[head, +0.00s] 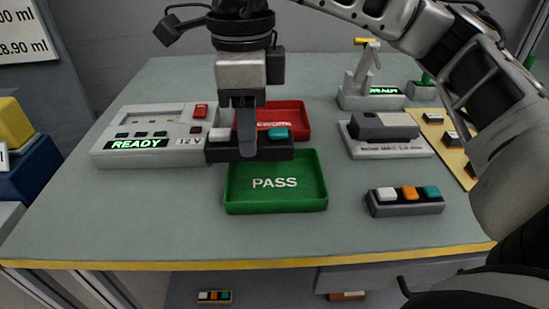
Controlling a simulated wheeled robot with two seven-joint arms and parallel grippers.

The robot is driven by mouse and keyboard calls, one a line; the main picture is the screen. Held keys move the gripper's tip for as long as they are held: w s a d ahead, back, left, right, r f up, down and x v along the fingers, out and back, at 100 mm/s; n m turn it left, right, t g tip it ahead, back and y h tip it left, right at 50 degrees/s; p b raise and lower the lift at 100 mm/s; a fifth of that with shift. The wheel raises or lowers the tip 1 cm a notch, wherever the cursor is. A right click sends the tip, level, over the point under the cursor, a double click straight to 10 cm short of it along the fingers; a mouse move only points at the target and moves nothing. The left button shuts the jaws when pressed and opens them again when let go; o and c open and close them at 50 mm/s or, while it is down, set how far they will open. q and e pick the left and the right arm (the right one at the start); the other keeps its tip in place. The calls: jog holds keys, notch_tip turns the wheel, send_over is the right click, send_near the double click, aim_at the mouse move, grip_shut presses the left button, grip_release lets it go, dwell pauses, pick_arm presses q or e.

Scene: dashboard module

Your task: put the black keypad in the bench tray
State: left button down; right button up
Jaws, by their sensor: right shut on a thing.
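A black keypad (275,151) with a white key at its left and a teal key at its right is in the grip of my right gripper (247,145). The gripper points down and its finger hides the keypad's middle. The keypad is beside the READY tester's right end, in front of the red tray (305,122) and at the back edge of the green PASS tray (276,203). I cannot tell whether it touches either. No keypad shows in the green tray. My left gripper is out of view.
The tester (150,130) stands at the left. A dark grey keypad (405,209) with white, orange and teal keys lies right of the green tray. A grey fixture (390,147) stands behind it. Another small keypad (214,297) shows below the bench's yellow front edge.

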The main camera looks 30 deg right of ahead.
jog(key=d+f, duration=0.4)
jog(key=f, duration=0.1)
jog(key=shift+w+d+f, duration=0.1)
jog(key=shift+w+d, duration=0.05)
jog(key=shift+w, duration=0.15)
jog(key=f, duration=0.3)
jog(key=shift+d+f, duration=0.1)
jog(key=shift+d, duration=0.2)
jog(key=shift+f, duration=0.25)
jog(key=shift+f+b, duration=0.2)
jog(key=shift+b, duration=0.1)
jog(key=o, duration=1)
jog(key=shift+o, duration=0.2)
jog(key=shift+r, duration=0.15)
